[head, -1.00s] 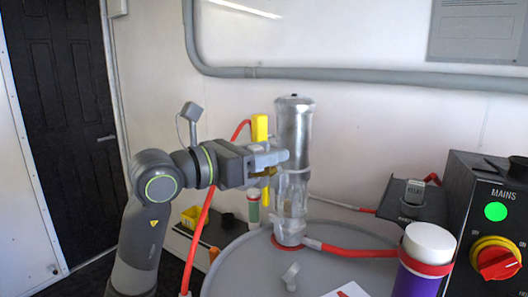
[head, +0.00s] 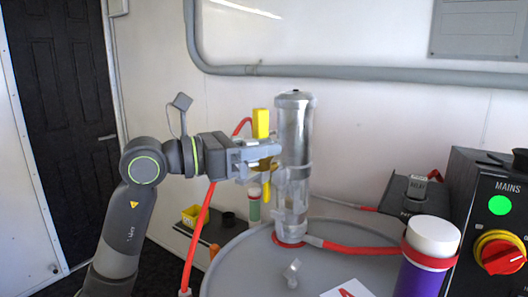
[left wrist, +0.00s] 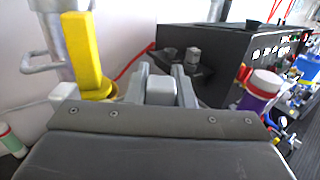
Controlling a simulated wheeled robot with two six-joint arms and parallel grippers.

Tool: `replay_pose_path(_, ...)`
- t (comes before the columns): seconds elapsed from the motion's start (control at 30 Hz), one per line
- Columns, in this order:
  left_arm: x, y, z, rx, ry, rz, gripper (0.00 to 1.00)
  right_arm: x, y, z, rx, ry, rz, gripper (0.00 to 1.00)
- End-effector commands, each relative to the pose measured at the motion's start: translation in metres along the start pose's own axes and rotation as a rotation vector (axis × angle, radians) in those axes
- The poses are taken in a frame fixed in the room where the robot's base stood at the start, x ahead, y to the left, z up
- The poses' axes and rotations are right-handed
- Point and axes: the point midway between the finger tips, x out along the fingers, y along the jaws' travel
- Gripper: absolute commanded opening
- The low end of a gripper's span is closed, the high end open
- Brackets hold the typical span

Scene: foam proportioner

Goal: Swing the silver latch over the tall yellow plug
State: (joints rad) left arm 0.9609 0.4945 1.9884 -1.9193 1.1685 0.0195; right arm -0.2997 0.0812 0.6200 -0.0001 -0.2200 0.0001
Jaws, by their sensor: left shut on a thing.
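The tall yellow plug (head: 261,123) stands upright just left of the silver cylinder (head: 296,125); my left gripper (head: 274,156) hides its middle. In the left wrist view the plug (left wrist: 86,50) is left of the gripper (left wrist: 163,78). My left gripper is shut on a small light-grey block, which appears to be the end of the silver latch (left wrist: 160,90). The rest of the latch is hard to tell from the fingers. A bent silver rod (left wrist: 42,58) shows left of the plug in the left wrist view. My right gripper is not in view.
The cylinder stands on a grey round drum top (head: 245,262), with a red-and-white hose (head: 350,249) at its foot. A purple bottle (head: 420,272) and black mains box (head: 490,205) are at the right. A red hose (head: 196,240) runs beside the arm.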

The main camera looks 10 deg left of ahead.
Motion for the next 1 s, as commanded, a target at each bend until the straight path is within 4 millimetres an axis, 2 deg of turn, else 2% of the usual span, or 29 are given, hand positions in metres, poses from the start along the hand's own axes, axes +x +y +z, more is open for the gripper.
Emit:
replay_pose_path(0.2,-0.009,0.000,-0.002,-0.002,-0.001,-0.175,0.00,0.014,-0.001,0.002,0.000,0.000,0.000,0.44)
replay_pose_path(0.5,-0.023,-0.001,0.000,-0.003,-0.003,-0.435,0.00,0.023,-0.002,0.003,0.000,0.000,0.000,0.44)
replay_pose_path(1.0,-0.043,0.004,0.002,-0.001,-0.003,-0.845,0.00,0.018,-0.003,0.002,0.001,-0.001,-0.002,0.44)
